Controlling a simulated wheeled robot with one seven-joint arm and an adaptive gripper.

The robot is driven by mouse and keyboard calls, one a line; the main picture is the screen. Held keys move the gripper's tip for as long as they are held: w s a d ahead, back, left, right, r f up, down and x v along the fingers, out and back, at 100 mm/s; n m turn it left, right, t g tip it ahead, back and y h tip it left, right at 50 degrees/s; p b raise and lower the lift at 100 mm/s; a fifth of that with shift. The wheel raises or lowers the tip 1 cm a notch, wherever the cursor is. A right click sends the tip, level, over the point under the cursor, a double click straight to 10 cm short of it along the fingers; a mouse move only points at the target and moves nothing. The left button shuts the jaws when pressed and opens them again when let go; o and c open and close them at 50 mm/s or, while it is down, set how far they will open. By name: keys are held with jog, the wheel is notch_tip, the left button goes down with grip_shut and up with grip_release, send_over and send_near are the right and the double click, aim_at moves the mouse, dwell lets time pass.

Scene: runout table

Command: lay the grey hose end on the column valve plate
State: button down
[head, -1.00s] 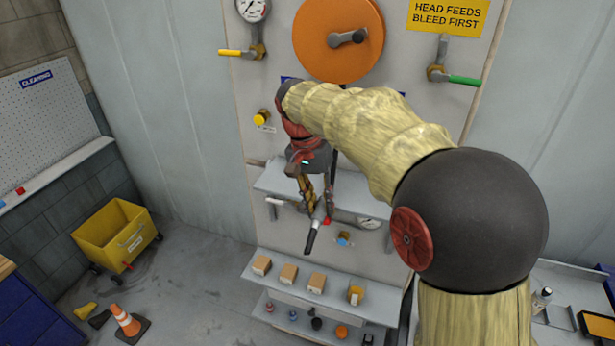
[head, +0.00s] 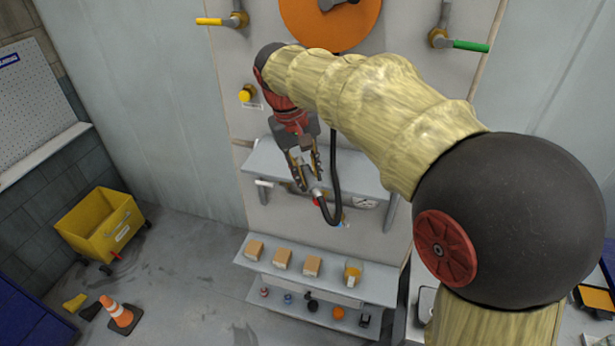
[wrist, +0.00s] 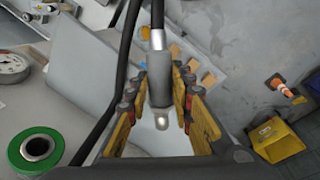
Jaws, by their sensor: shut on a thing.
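My gripper (head: 306,178) is shut on the grey hose end (wrist: 158,82), in front of the wall panel. In the wrist view the hose end lies between the yellow-padded fingers (wrist: 160,100), its bright metal tip towards the palm. The black hose (head: 336,175) leaves the grip, bends in a loop and runs up the panel. A grey ledge (head: 350,172) lies beside and behind the gripper. In the wrist view a green ring (wrist: 22,158) with a dark hole stands at lower left, apart from the hose end. I cannot tell which surface is the column valve plate.
A gauge (wrist: 10,66) is at the left in the wrist view. A lower shelf (head: 330,285) holds boxes and small parts. An orange disc (head: 330,22) is above.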

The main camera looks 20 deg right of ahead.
jog(key=n+b, duration=0.1)
jog(key=n, duration=0.2)
jog(key=shift+f+t, duration=0.15)
jog(key=shift+t, duration=0.25)
jog(key=n, duration=0.2)
jog(key=n+b, duration=0.1)
jog(key=shift+s+n+t+b, duration=0.3)
jog(key=shift+s+n, duration=0.05)
jog(key=shift+n, duration=0.05)
jog(key=shift+s+a+n+t+y+b, duration=0.15)
jog(key=shift+n+y+b, duration=0.1)
jog(key=shift+n, duration=0.65)
jog(key=shift+n+t+y+b, duration=0.15)
jog(key=shift+n+y+b, duration=0.1)
jog(key=shift+n, duration=0.65)
jog(key=shift+w+d+f+p, duration=0.2)
jog(key=shift+w+d+p, duration=0.35)
jog(key=shift+w+d, duration=0.5)
jog(key=shift+w+d+f+p, duration=0.15)
jog(key=shift+w+d+p, duration=0.5)
jog(key=shift+w, duration=0.7)
jog(key=shift+w+d+f+p, duration=0.2)
jog(key=shift+w+d+p, duration=0.25)
jog(key=shift+w+d, duration=0.6)
jog(key=shift+w+a, duration=0.1)
jog(key=shift+w, duration=0.1)
jog(key=shift+f+b, duration=0.3)
jog(key=shift+f, duration=0.3)
jog(key=c, duration=1.5)
grip_release()
